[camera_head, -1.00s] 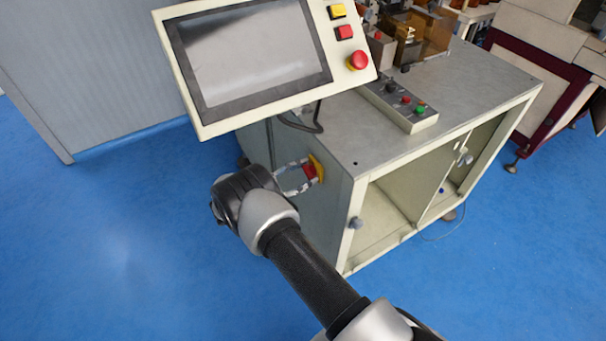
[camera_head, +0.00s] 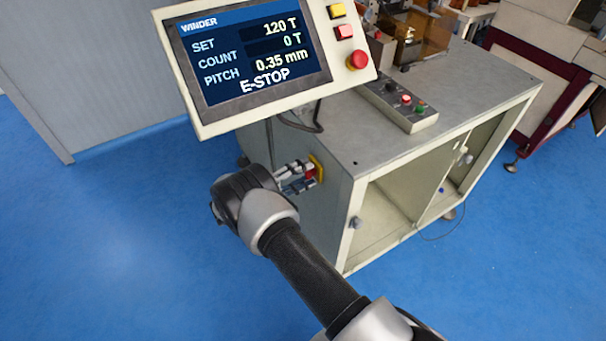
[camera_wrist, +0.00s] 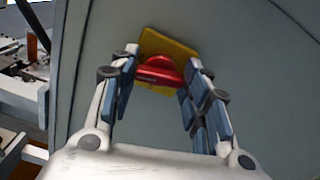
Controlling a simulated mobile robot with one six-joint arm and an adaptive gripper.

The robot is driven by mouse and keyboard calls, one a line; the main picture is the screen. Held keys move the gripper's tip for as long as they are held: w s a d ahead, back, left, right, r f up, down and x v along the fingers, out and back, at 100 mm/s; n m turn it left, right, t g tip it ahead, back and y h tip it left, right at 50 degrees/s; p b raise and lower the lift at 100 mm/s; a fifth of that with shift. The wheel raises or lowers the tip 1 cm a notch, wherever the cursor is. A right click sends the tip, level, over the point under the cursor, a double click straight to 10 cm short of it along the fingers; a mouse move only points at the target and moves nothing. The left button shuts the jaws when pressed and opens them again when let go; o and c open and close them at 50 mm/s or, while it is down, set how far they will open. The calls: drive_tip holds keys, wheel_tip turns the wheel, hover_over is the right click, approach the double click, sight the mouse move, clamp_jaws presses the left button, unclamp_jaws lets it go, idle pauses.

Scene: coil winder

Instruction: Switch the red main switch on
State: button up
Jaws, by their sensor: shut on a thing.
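The red main switch (camera_head: 310,173) sits on a yellow plate (camera_head: 319,168) on the left side wall of the winder cabinet. In the wrist view the red switch handle (camera_wrist: 158,70) lies crosswise between my fingertips, with the yellow plate (camera_wrist: 180,50) tilted behind it. My gripper (camera_head: 299,175) reaches the switch from the left and is shut on its handle; it also shows in the wrist view (camera_wrist: 160,74). The screen (camera_head: 250,55) is lit and reads WINDER, SET 120 T, COUNT 0 T, PITCH 0.35 mm and E-STOP.
A small button box (camera_head: 405,103) lies on the cabinet top (camera_head: 470,90). Blue floor (camera_head: 110,240) is clear at left.

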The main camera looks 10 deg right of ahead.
drive_tip(key=shift+m, duration=1.1)
drive_tip(key=o, duration=1.1)
drive_tip(key=shift+c, duration=0.2)
drive_tip(key=v, duration=1.2)
